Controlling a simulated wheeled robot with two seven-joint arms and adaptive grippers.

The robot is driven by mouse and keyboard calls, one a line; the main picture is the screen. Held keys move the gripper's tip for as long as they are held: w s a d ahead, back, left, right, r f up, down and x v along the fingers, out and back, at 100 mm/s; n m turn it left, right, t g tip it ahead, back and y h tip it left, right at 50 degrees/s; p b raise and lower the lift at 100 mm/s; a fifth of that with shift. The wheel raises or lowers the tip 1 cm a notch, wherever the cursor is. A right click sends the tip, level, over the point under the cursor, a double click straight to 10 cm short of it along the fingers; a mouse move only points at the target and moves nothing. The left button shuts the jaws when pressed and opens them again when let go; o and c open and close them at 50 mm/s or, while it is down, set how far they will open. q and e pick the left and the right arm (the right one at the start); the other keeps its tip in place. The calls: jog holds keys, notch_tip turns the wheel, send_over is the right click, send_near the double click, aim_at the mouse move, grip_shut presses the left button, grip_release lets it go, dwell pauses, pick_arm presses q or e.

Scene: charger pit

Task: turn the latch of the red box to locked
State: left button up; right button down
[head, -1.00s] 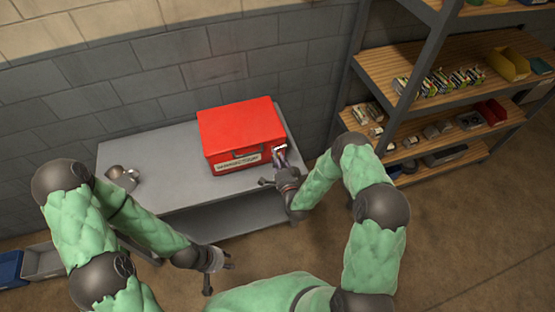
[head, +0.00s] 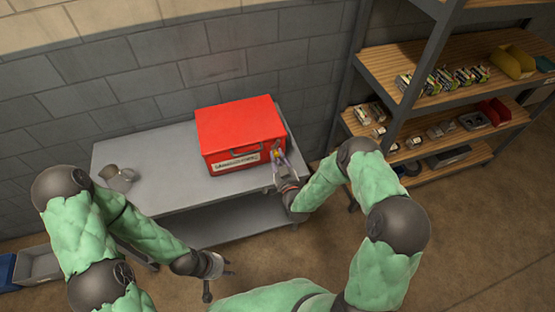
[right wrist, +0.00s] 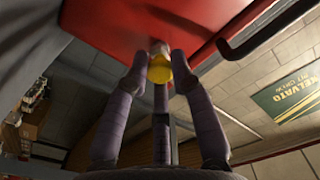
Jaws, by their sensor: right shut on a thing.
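The red box (head: 240,122) stands shut on the grey table, with a label and a dark handle on its front. Its yellow latch (head: 277,154) is at the right end of the front face. My left gripper (head: 222,278) is open and empty, in front of the table.
The grey table (head: 180,180) has free room left of the box. A small rounded metallic and glassy object (head: 118,177) stands at its left end. A shelf rack (head: 415,100) with small goods is to the right. Bins (head: 40,264) are on the floor at left.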

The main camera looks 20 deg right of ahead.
jog(key=shift+f+n+b, duration=0.15)
jog(key=shift+n+b, duration=0.5)
jog(key=shift+n, duration=1.35)
jog(key=c, duration=1.1)
grip_release()
jog(key=shift+o, duration=0.2)
jog(key=s, duration=1.2)
jog(key=shift+d, duration=0.2)
